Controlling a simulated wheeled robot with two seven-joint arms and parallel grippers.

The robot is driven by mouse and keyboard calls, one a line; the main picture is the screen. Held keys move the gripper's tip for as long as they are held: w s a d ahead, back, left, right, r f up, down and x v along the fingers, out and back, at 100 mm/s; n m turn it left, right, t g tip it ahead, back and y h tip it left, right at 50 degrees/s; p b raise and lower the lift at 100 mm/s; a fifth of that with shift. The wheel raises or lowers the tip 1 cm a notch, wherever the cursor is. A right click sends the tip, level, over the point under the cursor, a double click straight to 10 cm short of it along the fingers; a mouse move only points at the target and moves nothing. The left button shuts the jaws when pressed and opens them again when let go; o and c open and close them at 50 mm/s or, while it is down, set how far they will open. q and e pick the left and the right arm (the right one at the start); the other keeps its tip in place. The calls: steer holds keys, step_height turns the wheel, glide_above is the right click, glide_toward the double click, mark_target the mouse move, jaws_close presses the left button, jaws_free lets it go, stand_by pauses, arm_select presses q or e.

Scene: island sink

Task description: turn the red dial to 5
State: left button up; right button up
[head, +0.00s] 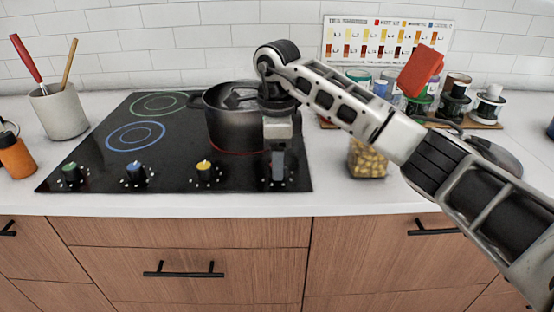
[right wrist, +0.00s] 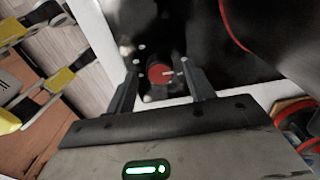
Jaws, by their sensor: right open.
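The red dial (right wrist: 158,75) shows in the right wrist view on the black cooktop, with a pale pointer mark toward the picture's right and white dots around it. I cannot read numbers on it. My right gripper (right wrist: 162,80) is open, with one finger on each side of the dial; I cannot tell whether either finger touches it. In the head view my right gripper (head: 278,170) points down at the front right of the cooktop (head: 180,160) and hides the red dial. My left gripper is not in view.
Green (head: 71,172), blue (head: 136,171) and yellow (head: 204,170) dials line the cooktop's front edge, left of my gripper. A dark pot (head: 228,125) stands close behind my gripper on a red-ringed burner. A jar (head: 367,160) stands to the right. The left burners are bare.

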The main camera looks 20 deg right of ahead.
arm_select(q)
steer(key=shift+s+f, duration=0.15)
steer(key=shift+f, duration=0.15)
arm_select(e)
steer(key=shift+f, duration=0.55)
steer(key=c, duration=1)
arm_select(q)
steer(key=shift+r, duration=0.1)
arm_select(e)
steer(key=shift+o, duration=0.2)
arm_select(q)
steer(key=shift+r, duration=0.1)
